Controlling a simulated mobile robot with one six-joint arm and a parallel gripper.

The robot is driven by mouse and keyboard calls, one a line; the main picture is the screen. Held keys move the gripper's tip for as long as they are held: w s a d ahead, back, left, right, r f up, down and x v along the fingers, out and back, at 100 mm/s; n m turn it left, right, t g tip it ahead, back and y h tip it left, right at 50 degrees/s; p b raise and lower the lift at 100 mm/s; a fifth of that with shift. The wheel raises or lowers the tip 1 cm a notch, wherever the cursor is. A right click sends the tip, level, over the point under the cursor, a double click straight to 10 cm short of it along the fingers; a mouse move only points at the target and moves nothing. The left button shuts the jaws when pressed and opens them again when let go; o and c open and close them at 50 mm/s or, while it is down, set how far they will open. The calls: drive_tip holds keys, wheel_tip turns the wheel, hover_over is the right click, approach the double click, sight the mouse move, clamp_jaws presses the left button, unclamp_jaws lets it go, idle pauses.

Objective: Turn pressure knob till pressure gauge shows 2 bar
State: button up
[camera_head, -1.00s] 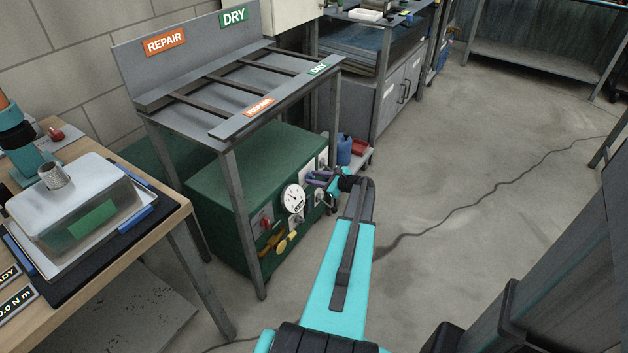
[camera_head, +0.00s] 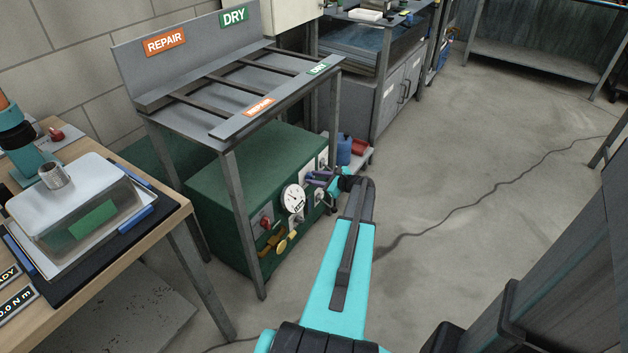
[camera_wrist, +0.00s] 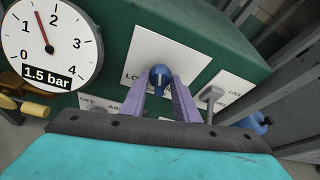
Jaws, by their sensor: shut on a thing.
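The pressure knob (camera_wrist: 161,78) is blue with a light pointer line, set on a white plate on the green cabinet in the wrist view. My gripper (camera_wrist: 161,88) is shut on this knob, with one purple finger on each side of it. The pressure gauge (camera_wrist: 48,44) is at the upper left of the wrist view; its red needle stands between 1 and 2, and its label reads 1.5 bar. In the head view the gauge (camera_head: 293,198) is on the cabinet front, and my gripper (camera_head: 318,177) is right of it, where the knob is hard to make out.
The green cabinet (camera_head: 215,195) stands under a grey rack (camera_head: 190,124). A red knob (camera_head: 265,223) and yellow valve (camera_head: 281,246) are left of the gauge. A grey T-handle (camera_wrist: 212,95) stands close right of my fingers.

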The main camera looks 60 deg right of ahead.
drive_tip(key=shift+s+f, duration=0.1)
idle(0.5)
drive_tip(key=o, duration=1.1)
drive_tip(key=p+v, duration=0.1)
drive_tip(key=v, duration=1.2)
drive_tip(key=shift+s, duration=0.4)
drive_tip(key=shift+c, duration=0.2)
